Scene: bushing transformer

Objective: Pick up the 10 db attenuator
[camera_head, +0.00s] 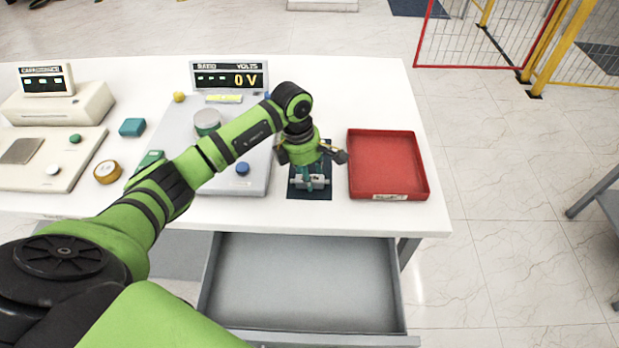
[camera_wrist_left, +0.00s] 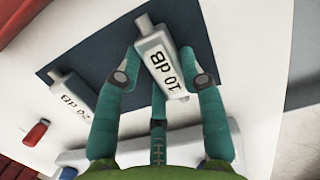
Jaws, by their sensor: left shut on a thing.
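The 10 dB attenuator, a light grey block with dark lettering, shows in the left wrist view (camera_wrist_left: 163,62) between my green fingers. In the head view the grey block (camera_head: 320,182) at the front of the dark blue mat (camera_head: 311,194) appears to be the same piece, partly covered. My left gripper (camera_head: 307,177) comes down over it and is shut on it; its fingertips also show in the wrist view (camera_wrist_left: 163,74). I cannot tell whether the block is clear of the mat. A similar 20 dB attenuator (camera_wrist_left: 72,97) lies on the mat beside it. My right gripper is not in view.
A red tray (camera_head: 388,197) stands right of the mat. A grey instrument panel (camera_head: 215,186) with a "0 V" display (camera_head: 230,77) stands to its left. An open, empty drawer (camera_head: 305,280) juts out below the table's front edge.

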